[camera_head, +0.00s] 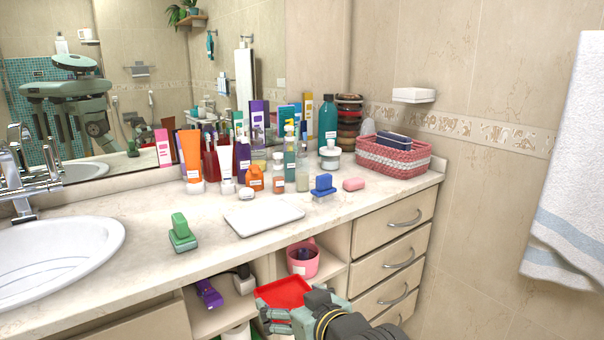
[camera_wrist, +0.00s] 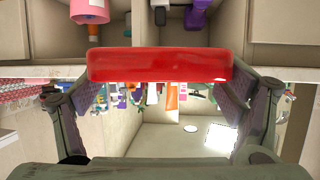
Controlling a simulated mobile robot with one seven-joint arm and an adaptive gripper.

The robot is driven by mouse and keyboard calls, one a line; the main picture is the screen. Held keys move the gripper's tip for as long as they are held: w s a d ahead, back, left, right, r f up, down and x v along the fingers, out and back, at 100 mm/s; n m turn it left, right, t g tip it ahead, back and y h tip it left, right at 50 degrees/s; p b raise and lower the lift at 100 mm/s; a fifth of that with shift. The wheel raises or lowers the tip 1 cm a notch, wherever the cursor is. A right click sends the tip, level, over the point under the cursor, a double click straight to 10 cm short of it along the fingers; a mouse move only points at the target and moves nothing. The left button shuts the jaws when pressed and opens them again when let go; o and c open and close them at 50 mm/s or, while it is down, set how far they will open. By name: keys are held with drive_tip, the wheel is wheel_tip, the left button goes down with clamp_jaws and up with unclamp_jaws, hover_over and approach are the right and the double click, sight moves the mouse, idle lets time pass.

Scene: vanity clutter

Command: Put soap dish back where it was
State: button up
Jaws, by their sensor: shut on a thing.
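A shallow red dish (camera_head: 283,291), which I take as the soap dish, is held in my gripper (camera_head: 296,312) in front of the open shelves, below the countertop's front edge. In the wrist view the red dish (camera_wrist: 160,65) spans the space between the two fingers, seen edge-on as a long red bar. My gripper is shut on it. The gripper covers part of the dish's near side in the head view. A white wall-mounted dish (camera_head: 414,95) sits on the tiles at the right.
The open shelves hold a pink cup (camera_head: 303,260) and a purple object (camera_head: 208,293). On the countertop (camera_head: 160,230) are a white flat tray (camera_head: 263,217), a green brush (camera_head: 181,233), a blue brush (camera_head: 322,186), pink soap (camera_head: 354,184), several bottles and a basket (camera_head: 392,157). Drawers stand right.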

drive_tip(key=w+d+f+m+t+h, duration=0.1)
drive_tip(key=w+f+m+h, duration=0.2)
drive_tip(key=f, duration=1.9)
drive_tip(key=w+f+m+h+b, duration=0.1)
drive_tip(key=w+f+m+h, duration=0.1)
drive_tip(key=f, duration=2)
drive_tip(key=shift+w+d+f+m+t+h, duration=0.25)
drive_tip(key=shift+w+d+m+t+h, duration=0.15)
drive_tip(key=shift+w+h, duration=0.5)
